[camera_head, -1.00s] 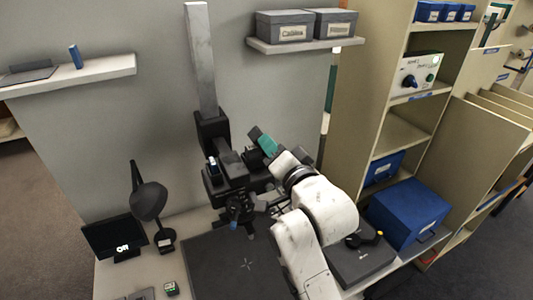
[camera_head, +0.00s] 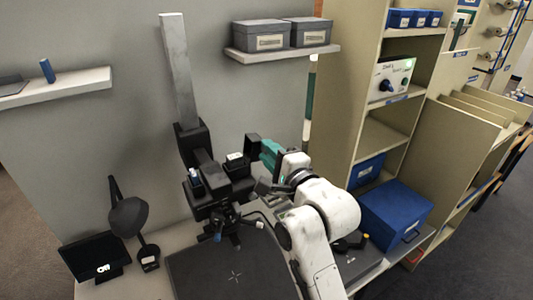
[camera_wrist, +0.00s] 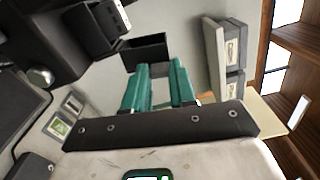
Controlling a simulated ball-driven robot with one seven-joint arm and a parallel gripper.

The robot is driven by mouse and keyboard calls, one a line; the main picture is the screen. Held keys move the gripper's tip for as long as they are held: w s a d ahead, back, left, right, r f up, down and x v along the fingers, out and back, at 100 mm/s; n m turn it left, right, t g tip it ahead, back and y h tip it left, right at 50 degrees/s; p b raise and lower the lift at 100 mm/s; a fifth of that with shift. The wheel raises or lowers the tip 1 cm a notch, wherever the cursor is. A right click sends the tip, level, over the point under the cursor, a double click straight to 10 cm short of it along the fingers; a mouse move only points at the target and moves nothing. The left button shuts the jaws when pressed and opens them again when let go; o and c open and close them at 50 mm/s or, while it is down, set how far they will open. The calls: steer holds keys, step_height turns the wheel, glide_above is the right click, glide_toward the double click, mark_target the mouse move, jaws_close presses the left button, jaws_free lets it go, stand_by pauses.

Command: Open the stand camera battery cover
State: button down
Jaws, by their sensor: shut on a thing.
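The black stand camera (camera_head: 212,190) is mounted on the tall grey column (camera_head: 178,65) above the copy stand's dark base (camera_head: 235,275). It also shows at the upper left of the wrist view (camera_wrist: 90,35). Its battery cover, a dark plate (camera_head: 252,144), stands up at the camera's right side; it shows as a dark panel in the wrist view (camera_wrist: 148,46). A pale item (camera_head: 236,157) shows on the camera beside the cover. My gripper (camera_head: 266,148) has teal fingers, shut on the cover from the right. The fingertips (camera_wrist: 161,69) meet its lower edge in the wrist view.
A black lamp (camera_head: 130,220) and small screen (camera_head: 95,257) stand left of the base. A blue box (camera_head: 395,213) and shelving (camera_head: 365,90) are at the right. A wall shelf with two grey boxes (camera_head: 262,36) is above my gripper.

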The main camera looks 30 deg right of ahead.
steer(key=shift+d+f+m, duration=0.2)
steer(key=shift+m, duration=0.3)
steer(key=c, duration=0.9)
jaws_free()
steer(key=s+b, duration=0.2)
steer(key=s, duration=0.8)
steer(key=shift+s, duration=0.4)
